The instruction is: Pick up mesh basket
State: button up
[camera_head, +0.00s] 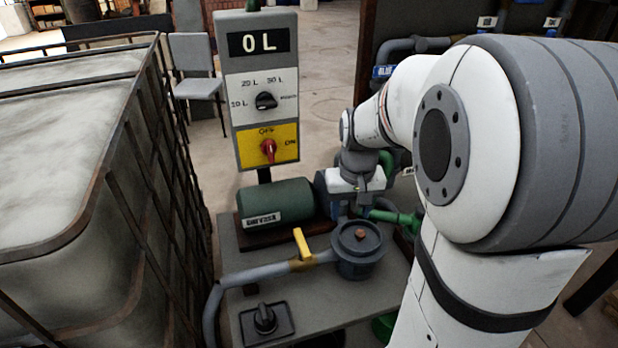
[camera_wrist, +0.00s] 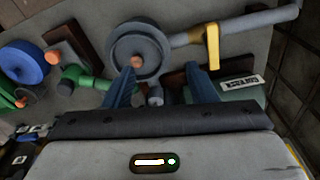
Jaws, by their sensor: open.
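No mesh basket can be made out in either view. A grey round lidded pot (camera_head: 358,248) with a small orange-brown knob on top stands on the pump bench. It also shows in the wrist view (camera_wrist: 124,38), and its inside is hidden. My gripper (camera_head: 351,205) hangs just behind the pot in the head view, pointing down. In the wrist view my gripper (camera_wrist: 160,70) has its two blue-grey fingers apart with nothing held between them. The left finger overlaps the pot's edge in the picture; I cannot tell whether they touch.
A pipe with a yellow lever (camera_head: 302,245) runs left from the pot. A green motor (camera_head: 275,203) and a control panel (camera_head: 262,90) reading "0 L" stand behind. A black knob (camera_head: 265,318) sits in front. A caged tank (camera_head: 60,200) fills the left; green pipes (camera_head: 400,218) lie right.

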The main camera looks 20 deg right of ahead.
jog(key=m+g+b, duration=0.1)
jog(key=b, duration=0.1)
send_over(360, 232)
jog(key=f, duration=0.8)
jog(key=shift+w+d+f, duration=0.3)
jog(key=shift+d+f, duration=0.1)
jog(key=f, duration=0.8)
jog(key=shift+s+a+p, duration=0.25)
jog(key=shift+a+p, duration=0.05)
jog(key=shift+p, duration=0.05)
jog(key=shift+r, duration=0.1)
grip_shut()
